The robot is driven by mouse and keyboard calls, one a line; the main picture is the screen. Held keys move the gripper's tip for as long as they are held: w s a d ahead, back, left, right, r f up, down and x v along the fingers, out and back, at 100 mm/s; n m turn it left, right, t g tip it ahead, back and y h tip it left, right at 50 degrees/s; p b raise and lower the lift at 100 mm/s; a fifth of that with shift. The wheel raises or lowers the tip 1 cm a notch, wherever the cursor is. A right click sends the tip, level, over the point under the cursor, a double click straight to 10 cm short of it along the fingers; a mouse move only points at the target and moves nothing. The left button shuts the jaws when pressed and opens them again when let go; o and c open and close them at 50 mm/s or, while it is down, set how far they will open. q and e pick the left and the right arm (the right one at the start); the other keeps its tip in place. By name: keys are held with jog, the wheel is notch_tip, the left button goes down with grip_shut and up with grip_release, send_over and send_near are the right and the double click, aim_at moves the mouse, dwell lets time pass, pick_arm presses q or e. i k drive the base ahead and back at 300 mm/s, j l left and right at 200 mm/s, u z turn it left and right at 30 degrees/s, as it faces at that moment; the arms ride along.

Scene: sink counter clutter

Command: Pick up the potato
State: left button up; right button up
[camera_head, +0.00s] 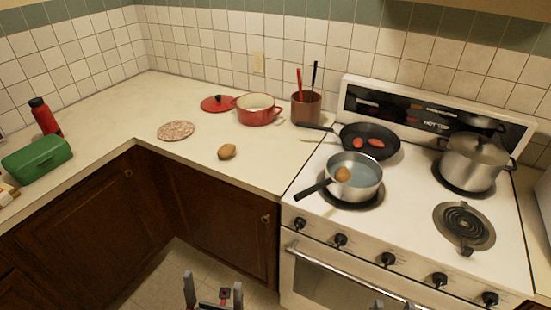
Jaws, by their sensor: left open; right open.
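A brown potato (227,152) lies on the counter near its front edge, left of the stove. A second brown, potato-like item (343,174) sits in the saucepan (358,188) on the front left burner. My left gripper (213,292) is open and empty at the bottom of the view, in front of the lower cabinets and well short of the potato. My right gripper (394,305) is open at the bottom edge, in front of the oven; only its fingertips show.
A round speckled trivet (176,131), a red pot (258,112), its lid (217,103) and a utensil crock (306,108) stand behind the potato. A frying pan (384,150) and a lidded pot (473,160) occupy the stove. Counter around the potato is clear.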

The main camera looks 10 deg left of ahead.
aim_at(226, 150)
jog(key=i+j+u, duration=0.45)
jog(key=i+j, duration=0.9)
jog(key=i, duration=0.1)
